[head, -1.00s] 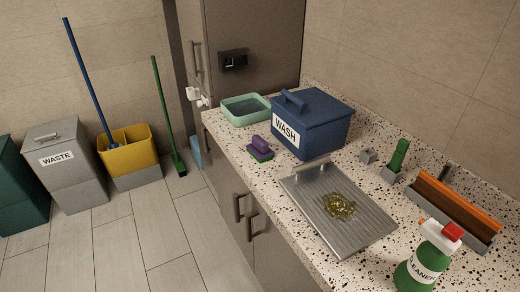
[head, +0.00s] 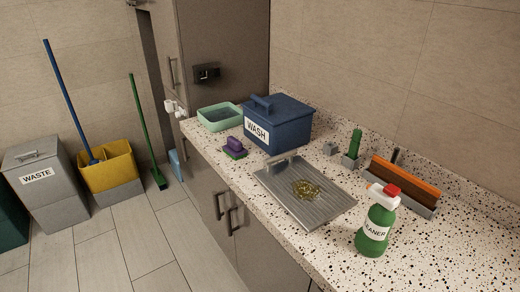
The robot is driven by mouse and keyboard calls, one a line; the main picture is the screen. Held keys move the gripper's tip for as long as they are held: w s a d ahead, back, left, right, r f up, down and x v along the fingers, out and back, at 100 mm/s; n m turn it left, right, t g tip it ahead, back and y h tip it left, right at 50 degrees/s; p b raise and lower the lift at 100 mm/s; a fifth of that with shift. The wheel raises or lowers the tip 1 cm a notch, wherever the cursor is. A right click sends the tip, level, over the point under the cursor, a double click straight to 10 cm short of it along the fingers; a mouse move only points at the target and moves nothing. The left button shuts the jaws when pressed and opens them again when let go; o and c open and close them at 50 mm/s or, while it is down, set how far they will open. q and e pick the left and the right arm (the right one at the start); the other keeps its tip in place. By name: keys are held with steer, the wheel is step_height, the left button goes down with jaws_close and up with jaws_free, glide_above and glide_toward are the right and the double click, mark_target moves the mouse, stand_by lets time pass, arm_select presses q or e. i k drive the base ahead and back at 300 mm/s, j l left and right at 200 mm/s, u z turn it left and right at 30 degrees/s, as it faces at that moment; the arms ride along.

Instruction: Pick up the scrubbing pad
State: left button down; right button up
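The scrubbing pad (head: 234,148) is a small block with a purple grip on top and a green base. It sits on the speckled counter (head: 310,262) near its front edge, left of the blue WASH box (head: 277,124) and behind the metal tray. Nothing touches it from above. Neither of my grippers shows in the head view.
A ridged metal tray (head: 326,207) with a greenish mess lies in front of the pad. A green basin (head: 220,117) stands behind it. A cleaner bottle (head: 376,224), a green-handled brush (head: 353,148) and an orange-topped squeegee (head: 404,182) stand to the right.

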mark_target(234, 148)
steer(key=i+j+z, duration=0.15)
steer(key=j+z, duration=0.15)
steer(key=i+j+z, duration=0.1)
steer(key=j+z, duration=0.2)
steer(key=i+j+z, duration=0.1)
steer(key=j+z, duration=0.2)
